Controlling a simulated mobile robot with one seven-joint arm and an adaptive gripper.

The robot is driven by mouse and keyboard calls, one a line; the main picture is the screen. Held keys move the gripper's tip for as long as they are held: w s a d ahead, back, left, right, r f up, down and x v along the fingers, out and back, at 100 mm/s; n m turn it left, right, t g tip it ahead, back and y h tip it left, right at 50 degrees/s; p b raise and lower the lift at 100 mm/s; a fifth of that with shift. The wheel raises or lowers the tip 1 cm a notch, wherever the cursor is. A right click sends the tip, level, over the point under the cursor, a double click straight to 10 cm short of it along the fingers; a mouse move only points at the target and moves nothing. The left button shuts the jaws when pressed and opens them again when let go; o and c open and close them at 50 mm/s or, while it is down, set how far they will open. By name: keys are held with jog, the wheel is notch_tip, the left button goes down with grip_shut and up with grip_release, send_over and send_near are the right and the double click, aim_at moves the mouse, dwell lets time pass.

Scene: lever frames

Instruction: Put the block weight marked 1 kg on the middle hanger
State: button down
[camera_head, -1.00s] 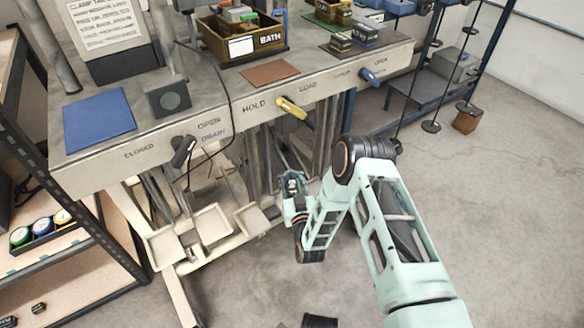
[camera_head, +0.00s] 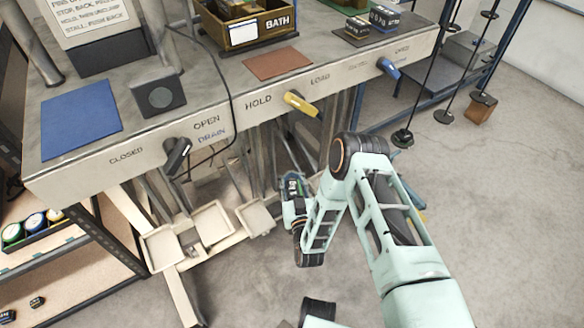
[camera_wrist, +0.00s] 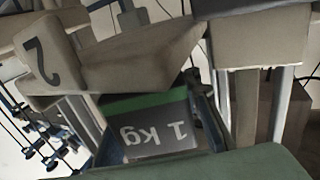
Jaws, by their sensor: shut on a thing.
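The 1 kg block weight (camera_wrist: 160,128) is grey with a green band. Its "1 kg" marking appears upside down in the wrist view. My gripper (camera_head: 292,188) is shut on it, low in front of the bench, beside the beige trays. In the head view the block is small and its marking cannot be read. The middle hanger (camera_head: 443,117) is a thin dark rod with a round foot, at the upper right between two similar hangers. My gripper is well to the left of it and apart from it.
The bench (camera_head: 225,122) with its blue, yellow and black levers runs across the upper left. Beige trays (camera_head: 207,222) hang below it; a beige part marked 2 (camera_wrist: 45,55) is close in the wrist view. Open floor (camera_head: 510,220) lies to the right.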

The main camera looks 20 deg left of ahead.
jog(key=shift+f, duration=0.4)
jog(key=shift+w, duration=0.15)
jog(key=shift+f, duration=0.1)
jog(key=c, duration=1.7)
grip_release()
